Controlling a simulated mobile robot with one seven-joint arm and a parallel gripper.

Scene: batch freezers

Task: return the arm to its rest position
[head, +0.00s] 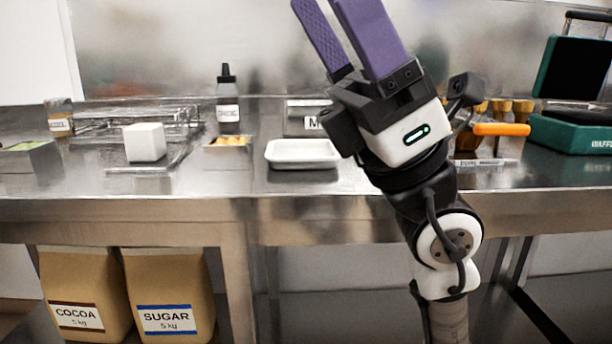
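My gripper (342,8) is raised at the upper middle of the head view, with its two purple fingers pointing up and to the left. The fingers stand apart with nothing visible between them, though their very tips run close to the top edge of the picture. My arm rises from the lower right, in front of the steel counter (215,208). The gripper is above the counter and touches nothing that I can see.
On the counter stand a white block (144,142), a dark-capped bottle (228,100), a white tray (302,153) and a green waffle maker (572,130). An orange-handled tool (502,129) lies right of my arm. COCOA (84,290) and SUGAR (168,290) bags stand below.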

